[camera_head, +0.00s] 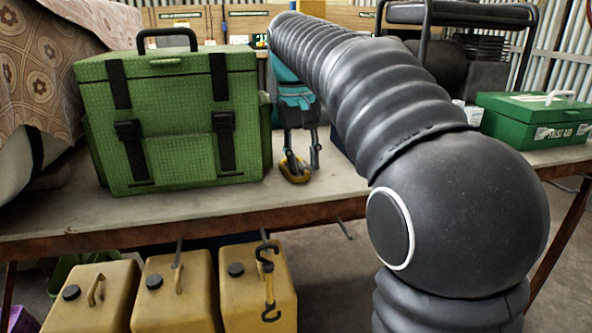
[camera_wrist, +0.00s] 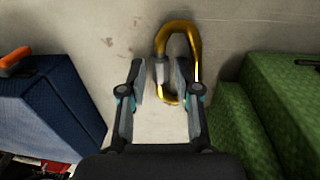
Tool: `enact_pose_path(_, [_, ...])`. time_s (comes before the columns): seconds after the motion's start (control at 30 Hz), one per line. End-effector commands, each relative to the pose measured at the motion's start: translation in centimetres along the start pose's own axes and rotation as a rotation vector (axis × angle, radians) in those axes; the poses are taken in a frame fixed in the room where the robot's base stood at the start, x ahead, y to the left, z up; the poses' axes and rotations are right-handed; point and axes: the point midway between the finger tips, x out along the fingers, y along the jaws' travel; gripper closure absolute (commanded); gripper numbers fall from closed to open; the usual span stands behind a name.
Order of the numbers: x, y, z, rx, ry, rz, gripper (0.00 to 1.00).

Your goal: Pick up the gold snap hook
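The gold snap hook (camera_head: 296,177) lies on the workbench just right of the green bag, below my gripper (camera_head: 301,162). In the wrist view the hook (camera_wrist: 182,25) is a gold loop with a silver gate. Its left side shows between the fingers of my gripper (camera_wrist: 160,76), and its right side is partly hidden behind the right finger. The fingers are open, with a gap between the left finger and the hook. I cannot tell whether the right finger touches it.
The green bag (camera_head: 165,115) stands close on the left of my gripper. A blue case (camera_wrist: 45,110) is on its other side. A green first-aid box (camera_head: 530,115) sits at the right. Tan jerrycans (camera_head: 175,295) and a yellow-black turnbuckle (camera_head: 268,283) are below the bench (camera_head: 240,200).

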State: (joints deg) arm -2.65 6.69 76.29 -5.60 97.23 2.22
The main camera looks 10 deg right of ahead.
Motion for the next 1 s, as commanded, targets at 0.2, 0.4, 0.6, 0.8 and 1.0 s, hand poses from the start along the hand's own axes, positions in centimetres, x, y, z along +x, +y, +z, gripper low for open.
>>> enact_pose_path(0.2, [0.0,0.0,0.0,0.0,0.0,0.0,1.0])
enact_pose_path(0.4, [0.0,0.0,0.0,0.0,-0.001,0.0,1.0])
enact_pose_path(0.6, [-0.4,0.0,0.0,0.0,0.0,0.0,1.0])
enact_pose_path(0.8, [-2.3,0.2,-0.1,0.0,0.001,0.0,1.0])
enact_pose_path(1.0, [-5.0,1.3,1.2,0.002,0.002,0.0,1.0])
